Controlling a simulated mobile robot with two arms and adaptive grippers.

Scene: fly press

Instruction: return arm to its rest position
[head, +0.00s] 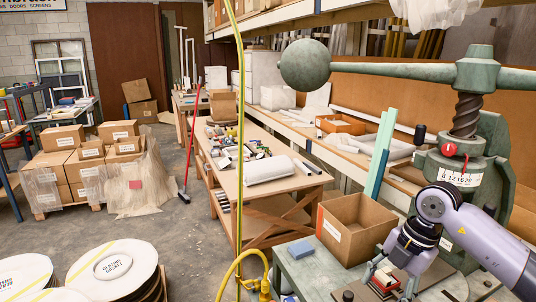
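The green fly press (481,140) stands at the right. Its long horizontal arm (400,69) runs across the top of a dark screw and ends at the left in a large round ball (305,65). A red knob and a numbered scale (459,178) sit on the press below the screw. My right arm comes in from the lower right, in front of the press. My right gripper (388,281) points down at a small red and white piece low on the press, well below the ball. I cannot tell whether its fingers touch or hold this piece. My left gripper is not in view.
An open cardboard box (352,228) and a blue block (301,249) are on the green bench left of my gripper. A yellow-green hose (240,150) hangs in front. A cluttered wooden table (262,190) stands behind.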

